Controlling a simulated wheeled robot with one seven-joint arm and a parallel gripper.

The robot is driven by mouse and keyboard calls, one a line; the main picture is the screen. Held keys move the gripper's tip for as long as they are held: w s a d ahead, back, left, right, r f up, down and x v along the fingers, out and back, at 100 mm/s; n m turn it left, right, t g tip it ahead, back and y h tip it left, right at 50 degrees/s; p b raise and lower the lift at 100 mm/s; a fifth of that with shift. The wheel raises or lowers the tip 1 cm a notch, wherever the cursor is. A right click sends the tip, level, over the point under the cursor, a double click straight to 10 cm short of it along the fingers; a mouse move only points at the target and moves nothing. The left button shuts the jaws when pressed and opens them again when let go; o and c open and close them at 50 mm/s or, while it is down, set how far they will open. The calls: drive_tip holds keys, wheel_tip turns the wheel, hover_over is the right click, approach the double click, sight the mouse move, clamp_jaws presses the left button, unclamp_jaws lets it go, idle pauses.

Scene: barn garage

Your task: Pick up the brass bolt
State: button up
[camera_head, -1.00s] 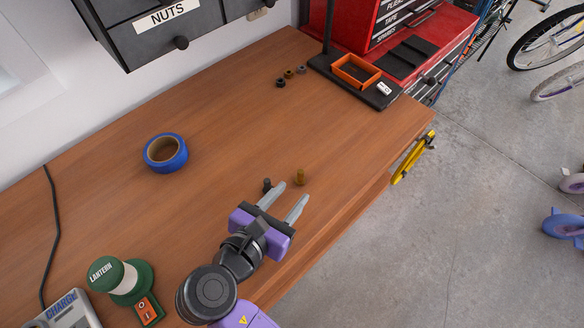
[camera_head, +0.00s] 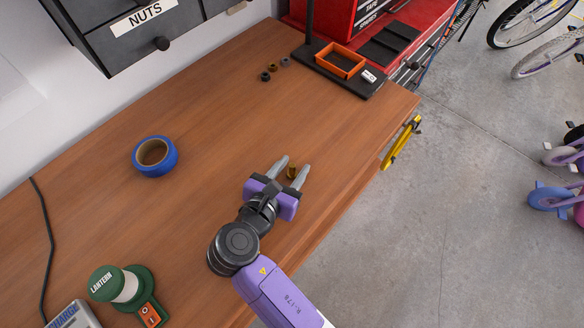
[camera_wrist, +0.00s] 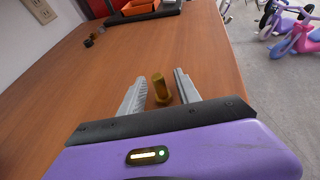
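The brass bolt (camera_head: 292,172) stands upright on the wooden workbench near its front edge. In the wrist view the bolt (camera_wrist: 160,88) is between my two fingers, with a gap visible on either side. My gripper (camera_head: 294,162) is open and low over the bench, its fingers on both sides of the bolt. It also shows in the wrist view (camera_wrist: 159,82). The lower part of the bolt is partly hidden by my gripper in the head view. The dark bolt seen earlier beside it is not visible now.
A blue tape roll (camera_head: 155,156) lies left on the workbench (camera_head: 215,115). A lantern (camera_head: 118,285) stands at lower left. Several nuts (camera_head: 272,68) and an orange tray (camera_head: 340,61) are at the back. A yellow tool (camera_head: 400,143) hangs at the bench edge.

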clamp_jaws()
drive_tip(key=shift+r, duration=0.1)
idle(0.3)
